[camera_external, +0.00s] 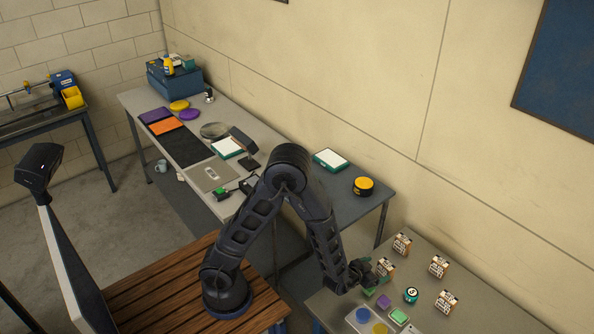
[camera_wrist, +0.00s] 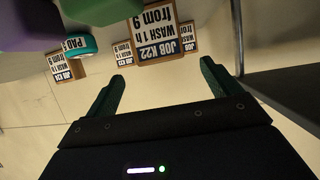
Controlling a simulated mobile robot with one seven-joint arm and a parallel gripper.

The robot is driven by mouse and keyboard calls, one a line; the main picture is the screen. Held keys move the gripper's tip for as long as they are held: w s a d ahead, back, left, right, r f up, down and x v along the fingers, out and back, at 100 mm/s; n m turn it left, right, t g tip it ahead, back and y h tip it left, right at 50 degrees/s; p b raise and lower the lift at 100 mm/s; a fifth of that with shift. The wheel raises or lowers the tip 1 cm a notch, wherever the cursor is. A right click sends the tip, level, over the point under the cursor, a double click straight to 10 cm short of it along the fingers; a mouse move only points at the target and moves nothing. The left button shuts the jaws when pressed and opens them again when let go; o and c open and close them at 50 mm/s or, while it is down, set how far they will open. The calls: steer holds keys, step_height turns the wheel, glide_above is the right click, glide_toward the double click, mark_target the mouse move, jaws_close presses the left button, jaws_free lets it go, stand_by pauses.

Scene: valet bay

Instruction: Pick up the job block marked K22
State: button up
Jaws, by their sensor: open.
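The job block marked K22 (camera_wrist: 158,44), a small block with a white printed label and brown edges, appears upside down in the wrist view. In the outside view it appears to be the block (camera_external: 386,267) closest to my gripper, on the right-hand table. My gripper (camera_wrist: 162,72) is open and empty. Its two dark green fingers point toward the block, with the block lined up in the gap between them at or just beyond the fingertips. I cannot tell the exact distance. In the outside view my gripper (camera_external: 366,272) is just left of the block.
Similar labelled blocks stand behind at left (camera_wrist: 62,68), centre (camera_wrist: 124,56) and right (camera_wrist: 190,30). A teal roll (camera_wrist: 80,47) labelled PAD sits beside K22; it also shows outside (camera_external: 411,295). Purple (camera_external: 384,301) and green (camera_external: 398,316) pieces lie nearby. The wall (camera_external: 500,220) borders the table.

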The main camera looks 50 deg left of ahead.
mark_target(387, 264)
steer(key=x, duration=0.7)
steer(key=shift+w+r, duration=0.15)
steer(key=shift+w, duration=0.1)
steer(key=c, duration=1.1)
steer(key=shift+r, duration=0.15)
